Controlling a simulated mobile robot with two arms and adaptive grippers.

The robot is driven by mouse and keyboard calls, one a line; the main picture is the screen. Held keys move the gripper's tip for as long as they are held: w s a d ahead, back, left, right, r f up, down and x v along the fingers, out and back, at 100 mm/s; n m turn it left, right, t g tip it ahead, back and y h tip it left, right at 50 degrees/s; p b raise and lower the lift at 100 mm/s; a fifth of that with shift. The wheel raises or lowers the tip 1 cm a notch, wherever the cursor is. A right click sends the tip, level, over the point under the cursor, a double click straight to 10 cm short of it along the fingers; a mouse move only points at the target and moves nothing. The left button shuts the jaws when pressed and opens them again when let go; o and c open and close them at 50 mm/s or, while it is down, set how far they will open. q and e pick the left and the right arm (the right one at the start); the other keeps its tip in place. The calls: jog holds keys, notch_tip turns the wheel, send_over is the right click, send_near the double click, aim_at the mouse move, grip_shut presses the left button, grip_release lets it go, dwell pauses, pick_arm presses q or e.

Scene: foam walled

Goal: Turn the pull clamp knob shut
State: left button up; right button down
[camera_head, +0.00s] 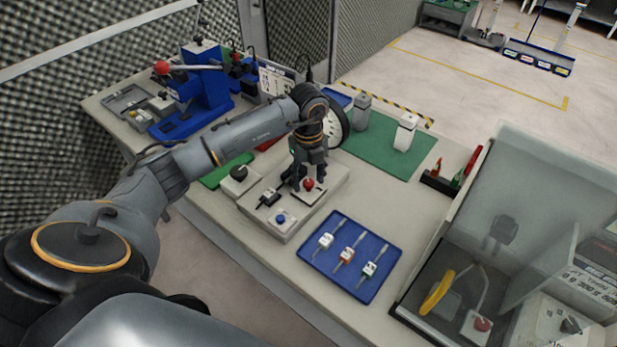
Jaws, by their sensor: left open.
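A pale box-shaped fixture (262,213) stands on the workbench, carrying several controls. A red knob (308,184) sits on its right part, on a light plate with a dark edge. A black knob (239,172) sits at its back left, a small black clamp-like part (268,198) in front of it, and a blue button (280,218) at the front. I cannot tell for sure which is the pull clamp knob. My left gripper (302,185) points down, open, with its fingers close around or beside the red knob; contact cannot be told. My right gripper is out of view.
A blue tray (312,262) with several small tools lies in front on the right. A blue press (200,100) stands at the back left. A green mat (385,150) carries pale blocks. A transparent-walled enclosure (535,190) bounds the right side.

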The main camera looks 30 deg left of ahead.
pick_arm(q)
jog(key=shift+f, duration=0.65)
jog(key=shift+c, duration=1.3)
grip_shut()
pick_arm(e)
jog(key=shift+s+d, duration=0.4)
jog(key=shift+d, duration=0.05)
